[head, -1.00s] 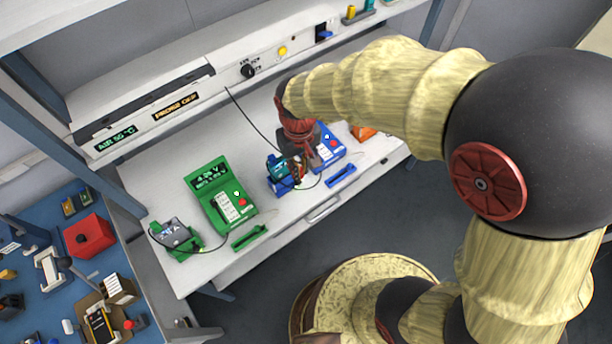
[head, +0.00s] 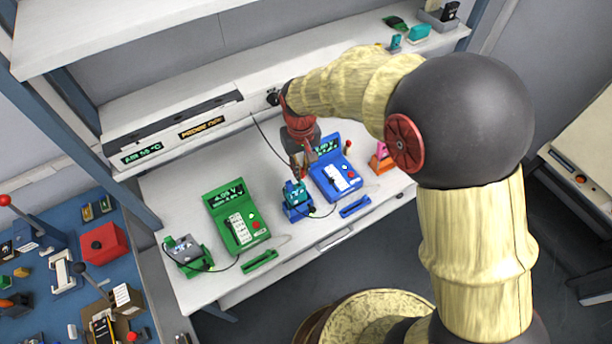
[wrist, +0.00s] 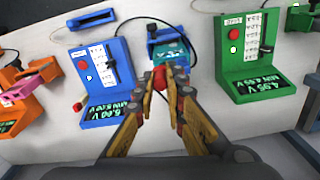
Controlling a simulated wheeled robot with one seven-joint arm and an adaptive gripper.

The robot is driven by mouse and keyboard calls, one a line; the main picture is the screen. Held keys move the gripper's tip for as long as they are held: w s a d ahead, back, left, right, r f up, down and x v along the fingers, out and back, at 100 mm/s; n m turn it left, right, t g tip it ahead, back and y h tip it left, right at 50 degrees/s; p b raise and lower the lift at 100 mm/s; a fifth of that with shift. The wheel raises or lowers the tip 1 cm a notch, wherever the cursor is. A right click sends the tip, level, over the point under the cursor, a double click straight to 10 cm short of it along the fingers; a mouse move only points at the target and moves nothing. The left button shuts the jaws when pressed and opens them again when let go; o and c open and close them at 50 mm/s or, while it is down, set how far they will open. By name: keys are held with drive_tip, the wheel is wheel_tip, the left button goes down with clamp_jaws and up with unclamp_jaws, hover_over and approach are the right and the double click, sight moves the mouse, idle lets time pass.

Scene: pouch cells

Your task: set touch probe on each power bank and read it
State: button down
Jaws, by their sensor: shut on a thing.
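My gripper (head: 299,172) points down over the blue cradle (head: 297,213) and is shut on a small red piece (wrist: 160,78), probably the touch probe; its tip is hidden. A teal power bank (head: 295,192) sits in that cradle, just beyond the fingertips in the wrist view (wrist: 168,53). A grey power bank (head: 183,248) sits in a green cradle (head: 197,266) at the left. A pink power bank (head: 382,150) stands at an orange station at the right. The blue meter (head: 335,175) and green meter (head: 237,218) have lit displays. I cannot tell whether the probe touches the teal bank.
A thin black cable hangs from the shelf panel towards my gripper. A green bar (head: 260,261) and a blue bar (head: 354,206) lie at the bench's front. The white bench (head: 290,262) is bare there. A blue side table (head: 60,310) with a red box (head: 104,244) stands left.

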sight(301, 184)
drive_tip(key=shift+w+a, duration=0.2)
drive_tip(key=shift+w, duration=0.2)
drive_tip(key=shift+g+h, duration=0.4)
drive_tip(key=shift+g, duration=0.3)
drive_tip(key=shift+w+a+f+p, duration=0.1)
drive_tip(key=shift+f+p, duration=0.05)
drive_tip(key=shift+f, duration=1.15)
drive_tip(key=shift+w+f+p, duration=0.1)
drive_tip(key=shift+f+p, duration=0.05)
drive_tip(key=shift+f, duration=1.1)
drive_tip(key=shift+f, duration=0.5)
wheel_tip(301, 184, up, 6)
drive_tip(key=p, duration=0.3)
drive_tip(key=shift+w+a+p, duration=0.2)
drive_tip(key=shift+w+p, duration=0.1)
drive_tip(key=shift+p, duration=0.05)
